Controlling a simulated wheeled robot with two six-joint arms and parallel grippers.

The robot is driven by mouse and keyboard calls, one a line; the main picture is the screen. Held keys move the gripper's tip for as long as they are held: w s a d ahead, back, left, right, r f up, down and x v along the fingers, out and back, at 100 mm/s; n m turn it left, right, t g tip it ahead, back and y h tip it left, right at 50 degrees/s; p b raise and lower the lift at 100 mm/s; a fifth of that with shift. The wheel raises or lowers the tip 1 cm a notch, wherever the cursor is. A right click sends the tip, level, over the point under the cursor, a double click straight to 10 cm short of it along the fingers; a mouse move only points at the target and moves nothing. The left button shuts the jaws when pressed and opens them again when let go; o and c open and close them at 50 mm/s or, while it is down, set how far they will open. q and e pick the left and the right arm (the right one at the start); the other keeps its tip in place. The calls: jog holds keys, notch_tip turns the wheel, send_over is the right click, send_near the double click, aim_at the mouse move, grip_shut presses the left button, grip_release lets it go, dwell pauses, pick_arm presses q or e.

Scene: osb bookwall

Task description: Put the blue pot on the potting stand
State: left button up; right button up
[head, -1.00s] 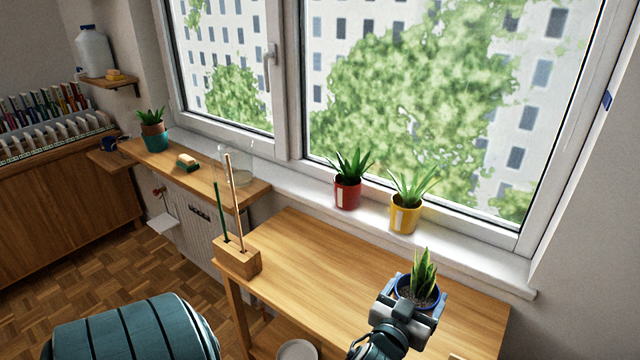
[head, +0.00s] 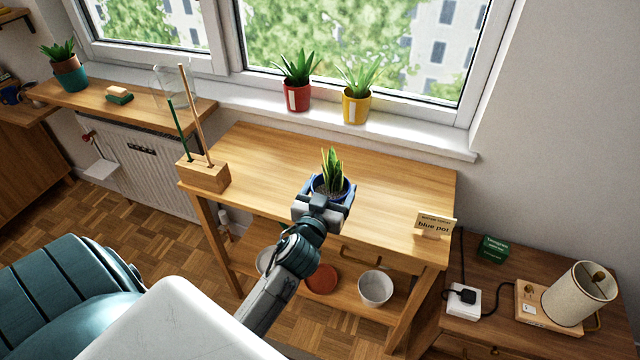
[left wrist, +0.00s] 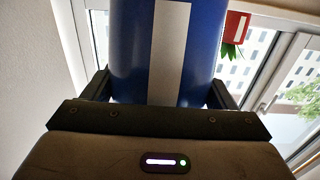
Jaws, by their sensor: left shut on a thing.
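My left gripper (head: 323,203) is shut on the blue pot (head: 345,191), which holds a spiky green plant. The pot appears upright in front of or over the middle of the wooden potting stand (head: 270,150); I cannot tell whether it touches the top. In the left wrist view, the blue pot (left wrist: 205,50) with a pale stripe fills the space between the fingers of the left gripper (left wrist: 165,92). A small sign (head: 436,223) reading "blue pot" stands at the stand's right front. My right gripper is not in view.
A red pot (head: 297,97) and a yellow pot (head: 357,107) stand on the windowsill. A wooden block with upright sticks (head: 204,175) is at the stand's left end. Bowls sit on the lower shelf. A lamp (head: 568,294) stands at right. The stand's top is otherwise mostly bare.

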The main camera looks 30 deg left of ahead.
pick_arm(q)
jog(key=w+a+f+b, duration=0.2)
jog(key=w+a, duration=0.1)
jog(key=w+a+f+b, duration=0.1)
jog(key=a+f, duration=0.1)
jog(key=shift+w+a, duration=0.2)
jog(key=shift+a, duration=0.05)
jog(key=shift+f, duration=0.15)
jog(key=o, duration=1.2)
jog(key=shift+o, duration=0.3)
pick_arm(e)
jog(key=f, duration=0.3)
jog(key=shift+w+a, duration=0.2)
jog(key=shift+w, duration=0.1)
